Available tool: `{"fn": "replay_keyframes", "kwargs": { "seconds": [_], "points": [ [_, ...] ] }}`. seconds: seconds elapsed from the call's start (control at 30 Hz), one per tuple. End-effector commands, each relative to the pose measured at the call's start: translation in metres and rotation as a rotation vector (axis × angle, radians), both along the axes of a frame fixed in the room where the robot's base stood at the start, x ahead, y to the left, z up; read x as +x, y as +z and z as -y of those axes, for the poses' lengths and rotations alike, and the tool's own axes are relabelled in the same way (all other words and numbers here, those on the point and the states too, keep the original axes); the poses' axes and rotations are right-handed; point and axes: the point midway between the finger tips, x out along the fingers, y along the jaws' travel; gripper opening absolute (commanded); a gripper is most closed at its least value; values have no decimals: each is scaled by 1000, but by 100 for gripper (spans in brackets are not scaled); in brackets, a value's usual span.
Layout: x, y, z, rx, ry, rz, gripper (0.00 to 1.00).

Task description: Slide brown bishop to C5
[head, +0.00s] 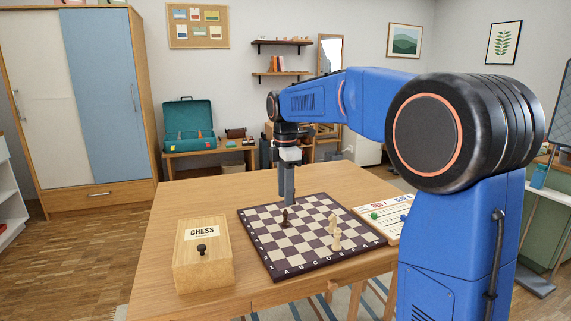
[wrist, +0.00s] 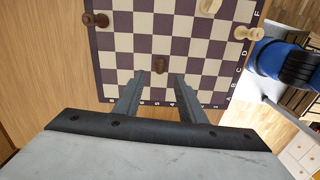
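The chessboard (head: 262,242) lies on the wooden table, with letters along its near edge. A small dark brown piece, seemingly the brown bishop (head: 284,218), stands on the left part of the board, close to my gripper (head: 286,203). In the wrist view the brown bishop (wrist: 160,65) shows just beyond and between the fingertips of my gripper (wrist: 158,78). The fingers are spread apart with nothing held. They point down over the board; contact with the bishop cannot be told.
Cream pieces stand on the board's right side (head: 336,241), one near the lettered edge (wrist: 247,33). Another brown piece (wrist: 95,20) is at the opposite edge. A wooden CHESS box (head: 204,262) with a dark knob sits left of the board. A score sheet (head: 380,217) lies to the right.

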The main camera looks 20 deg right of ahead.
Motion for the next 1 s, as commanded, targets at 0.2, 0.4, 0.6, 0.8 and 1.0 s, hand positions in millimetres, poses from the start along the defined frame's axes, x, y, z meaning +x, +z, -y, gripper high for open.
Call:
{"fn": "replay_keyframes", "kwargs": {
  "seconds": [0.2, 0.4, 0.6, 0.8, 1.0],
  "points": [
    [0, 45, 0, 0, 0, 3, 37],
    [1, 77, 0, 0, 0, 1, 37],
    [0, 94, 0, 0, 0, 1, 37],
    [0, 98, 0, 0, 0, -1, 37],
    [0, 98, 0, 0, -1, 0, 37]
  ]
}}
